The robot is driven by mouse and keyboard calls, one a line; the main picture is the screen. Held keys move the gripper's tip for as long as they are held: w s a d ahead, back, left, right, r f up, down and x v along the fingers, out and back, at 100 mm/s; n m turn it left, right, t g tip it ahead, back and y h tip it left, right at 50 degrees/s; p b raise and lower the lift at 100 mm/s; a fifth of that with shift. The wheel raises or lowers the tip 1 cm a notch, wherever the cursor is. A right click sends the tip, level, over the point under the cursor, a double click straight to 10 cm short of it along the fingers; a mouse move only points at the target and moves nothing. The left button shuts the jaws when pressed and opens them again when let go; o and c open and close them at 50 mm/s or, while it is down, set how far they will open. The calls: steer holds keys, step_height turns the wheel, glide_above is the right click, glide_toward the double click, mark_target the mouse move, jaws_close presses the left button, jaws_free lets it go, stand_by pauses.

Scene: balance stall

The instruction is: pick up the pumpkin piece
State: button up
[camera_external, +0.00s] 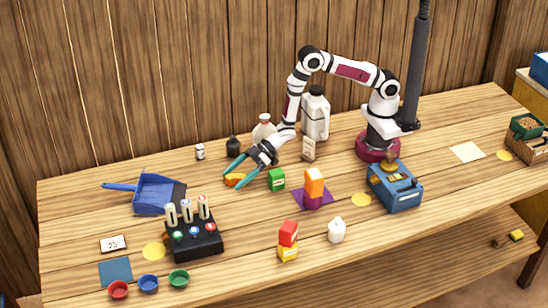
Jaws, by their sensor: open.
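An orange piece, which looks like the pumpkin piece (233,180), lies on the wooden table left of the middle. My gripper (228,177) is low over it, with its teal fingers spread apart and the piece between or just below them. I cannot tell whether the fingers touch it. The fingers hide part of the piece.
A green box (276,180) stands close to the right of my gripper. An orange block stack (314,185) is on a purple mat further right. A dark bottle (233,145) and a white jug (315,115) stand behind. A blue dustpan (155,188) lies left. The table between dustpan and gripper is mostly clear.

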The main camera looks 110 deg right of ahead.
jaws_close()
stand_by(0.4)
steer(key=shift+r, duration=0.1)
